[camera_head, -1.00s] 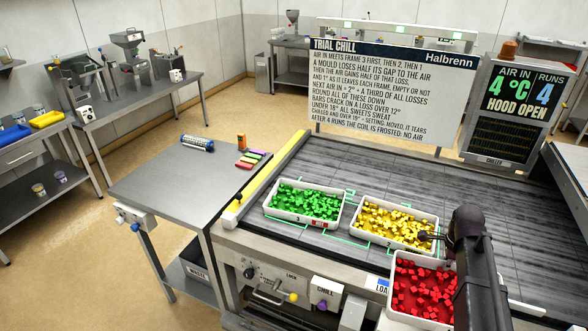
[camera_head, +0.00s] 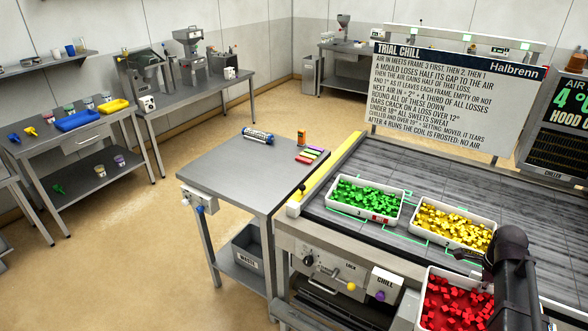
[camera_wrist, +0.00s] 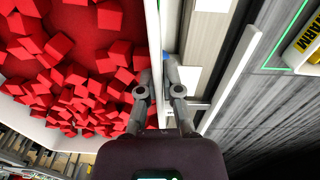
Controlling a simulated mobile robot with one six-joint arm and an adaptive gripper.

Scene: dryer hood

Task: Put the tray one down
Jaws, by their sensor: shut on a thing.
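A white tray of red cubes (camera_head: 428,285) is at the front right in the head view, in front of the chiller's front edge and partly cut off by the picture's bottom. My gripper (camera_head: 468,257) is at its far right side. In the wrist view my gripper (camera_wrist: 159,72) is shut on the red tray's white wall (camera_wrist: 153,35), one finger on each side. The red cubes lie inside it, left of the fingers. I cannot read which tray is numbered one. My arm hides the red tray's right side.
A tray of green cubes (camera_head: 348,208) and a tray of yellow cubes (camera_head: 420,229) rest on the chiller bed (camera_head: 345,224) among green outlines. The steel table (camera_head: 225,170) at left has much bare top, with a cylinder (camera_head: 257,136) and coloured bars (camera_head: 309,154) at its back.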

